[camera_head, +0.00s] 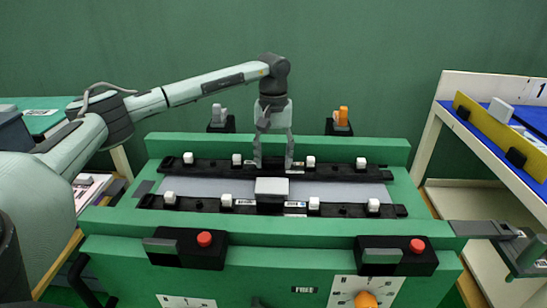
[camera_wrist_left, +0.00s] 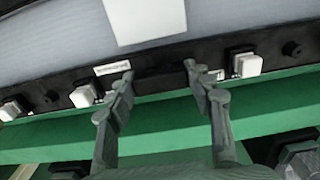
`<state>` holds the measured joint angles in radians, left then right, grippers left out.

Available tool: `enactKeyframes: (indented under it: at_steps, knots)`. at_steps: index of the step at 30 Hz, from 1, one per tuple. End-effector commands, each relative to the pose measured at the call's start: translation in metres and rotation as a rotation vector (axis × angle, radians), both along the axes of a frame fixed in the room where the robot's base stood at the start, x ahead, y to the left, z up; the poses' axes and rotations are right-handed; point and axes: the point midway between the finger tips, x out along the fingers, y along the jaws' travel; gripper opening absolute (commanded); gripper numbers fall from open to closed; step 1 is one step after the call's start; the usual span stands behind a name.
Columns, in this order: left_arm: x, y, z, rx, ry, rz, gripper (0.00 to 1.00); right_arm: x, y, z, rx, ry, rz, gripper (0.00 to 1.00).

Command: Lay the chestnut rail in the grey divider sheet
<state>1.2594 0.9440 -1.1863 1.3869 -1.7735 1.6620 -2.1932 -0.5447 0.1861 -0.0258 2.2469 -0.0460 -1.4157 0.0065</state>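A flat grey sheet (camera_head: 218,188) lies on the green bench, between two long dark rails, and fills the top of the left wrist view (camera_wrist_left: 50,45). The far dark rail (camera_head: 335,173) and near dark rail (camera_head: 345,209) carry white blocks. Both rails look almost black; I cannot pick out a chestnut one. My left gripper (camera_head: 273,164) points down at the middle of the far rail. In the left wrist view its fingers (camera_wrist_left: 160,72) are apart, with the dark rail (camera_wrist_left: 165,88) showing between them. Whether they touch it is unclear.
A white-topped block (camera_head: 272,187) stands at the middle, just in front of the left gripper. Two red-button boxes (camera_head: 204,239) (camera_head: 417,246) sit on the front edge. Grey and orange devices stand behind the bench. A shelf with blue top (camera_head: 480,125) is at the right.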

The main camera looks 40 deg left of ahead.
Motion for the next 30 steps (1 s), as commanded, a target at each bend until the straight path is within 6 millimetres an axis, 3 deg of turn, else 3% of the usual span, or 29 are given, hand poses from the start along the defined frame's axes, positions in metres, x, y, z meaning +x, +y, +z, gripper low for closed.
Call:
enactKeyframes:
  at_steps: [1,6,17,20,30]
  knots:
    - [0.0,0.0,0.001,0.0,-0.001,0.0,0.57,0.0,0.0,0.0,0.0,0.0,0.0,0.4]
    - [0.0,0.0,0.001,0.0,-0.001,0.0,0.75,0.0,0.0,0.0,0.0,0.0,0.0,0.4]
    - [0.0,0.0,0.005,0.0,0.0,0.0,0.75,0.001,0.0,-0.001,-0.001,-0.001,0.0,0.4]
    - [0.001,0.0,0.018,0.0,-0.002,0.0,0.75,0.001,0.0,-0.001,0.0,-0.001,0.0,0.4]
    - [0.001,-0.001,0.09,-0.001,-0.004,-0.001,0.75,0.0,0.0,-0.001,0.0,-0.001,0.0,0.4]
